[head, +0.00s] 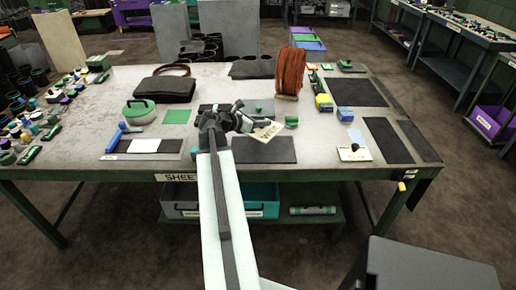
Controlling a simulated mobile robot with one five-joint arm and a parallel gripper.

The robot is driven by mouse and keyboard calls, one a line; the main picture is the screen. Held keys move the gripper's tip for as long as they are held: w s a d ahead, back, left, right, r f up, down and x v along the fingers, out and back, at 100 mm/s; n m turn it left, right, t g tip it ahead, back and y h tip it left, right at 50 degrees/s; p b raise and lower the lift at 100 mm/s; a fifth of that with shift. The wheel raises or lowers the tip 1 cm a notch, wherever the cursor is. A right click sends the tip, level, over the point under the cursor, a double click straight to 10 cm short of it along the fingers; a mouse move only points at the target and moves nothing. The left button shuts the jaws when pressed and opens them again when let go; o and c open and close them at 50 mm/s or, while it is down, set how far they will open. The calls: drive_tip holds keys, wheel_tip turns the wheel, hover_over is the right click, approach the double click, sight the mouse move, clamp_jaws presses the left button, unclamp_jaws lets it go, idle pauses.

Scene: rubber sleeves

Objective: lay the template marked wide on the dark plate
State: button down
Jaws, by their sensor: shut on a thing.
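My gripper (246,122) is above the middle of the table, shut on a small cream template (267,132). The template is tilted, and dark lettering shows on it, too small to read surely. A dark plate (265,152) lies flat near the table's front edge, just below the template in the picture. The template appears to be held above it, but I cannot tell the height. Another cream piece with a dark knob and small lettering (354,154) lies on the right of the table.
More dark sheets lie at the right, one at the back (356,92) and one nearer (387,140). A brown coil (290,72) stands behind my gripper. A green round-handled tool (138,112), a black pouch (165,90) and white cards (145,146) lie left.

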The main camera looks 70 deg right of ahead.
drive_tip(key=w+a+f+m+g+y+b, duration=0.1)
drive_tip(key=a+f+b, duration=0.1)
drive_tip(key=a, duration=0.5)
drive_tip(key=w+a+f+m+g+b, duration=0.1)
drive_tip(key=w+a+f+b, duration=0.1)
drive_tip(key=a, duration=0.5)
drive_tip(key=s+d, duration=0.2)
drive_tip(key=d, duration=0.3)
drive_tip(key=s+d+f, duration=0.1)
drive_tip(key=d, duration=0.4)
drive_tip(key=s+d+b, duration=0.1)
drive_tip(key=s+d, duration=0.1)
drive_tip(key=d, duration=0.3)
drive_tip(key=shift+s+f, duration=0.2)
drive_tip(key=shift+s, duration=0.15)
wheel_tip(320, 180, down, 4)
drive_tip(key=b, duration=0.4)
drive_tip(key=shift+a, duration=0.1)
drive_tip(key=shift+r, duration=0.25)
drive_tip(key=shift+f, duration=0.2)
drive_tip(key=c, duration=1.1)
unclamp_jaws()
drive_tip(key=shift+r, duration=0.1)
